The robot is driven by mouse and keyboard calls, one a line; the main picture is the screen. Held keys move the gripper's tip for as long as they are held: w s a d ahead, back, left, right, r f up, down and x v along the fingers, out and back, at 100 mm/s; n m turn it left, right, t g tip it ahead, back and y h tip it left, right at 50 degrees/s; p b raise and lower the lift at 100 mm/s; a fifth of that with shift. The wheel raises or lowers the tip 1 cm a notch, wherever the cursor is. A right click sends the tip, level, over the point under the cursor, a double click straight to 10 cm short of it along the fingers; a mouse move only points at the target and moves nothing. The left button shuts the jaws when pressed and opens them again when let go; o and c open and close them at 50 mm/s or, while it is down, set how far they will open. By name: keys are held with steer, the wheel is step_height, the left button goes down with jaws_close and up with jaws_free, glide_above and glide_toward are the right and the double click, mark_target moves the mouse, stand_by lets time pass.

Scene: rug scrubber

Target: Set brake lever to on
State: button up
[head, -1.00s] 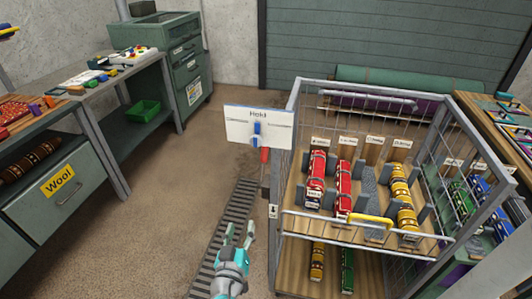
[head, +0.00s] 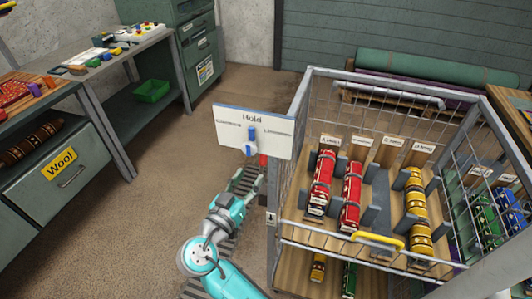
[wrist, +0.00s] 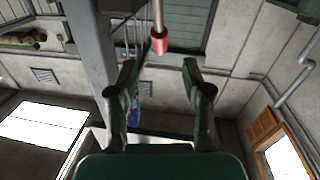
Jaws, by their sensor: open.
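A lever with a red grip (head: 263,160) shows just under the white "Hold" sign, beside the cart's left post; most of it is hidden in the head view. In the wrist view the red grip (wrist: 159,40) hangs at the end of a metal rod. My gripper (head: 250,180) is just below the lever in the head view. In the wrist view my gripper (wrist: 160,80) is open and empty, with the red grip ahead of its fingertips, roughly between them. I see no on or off marking for the brake.
The wire cart (head: 290,190) with red and yellow rolls stands at right, close to my arm. A floor grate (head: 245,180) runs beneath my arm. A workbench (head: 110,110) stands at left; open floor lies between.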

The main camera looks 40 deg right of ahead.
mark_target(261, 160)
steer(key=x, duration=0.9)
steer(key=shift+w+d, duration=0.2)
steer(key=shift+d, duration=0.1)
jaws_close()
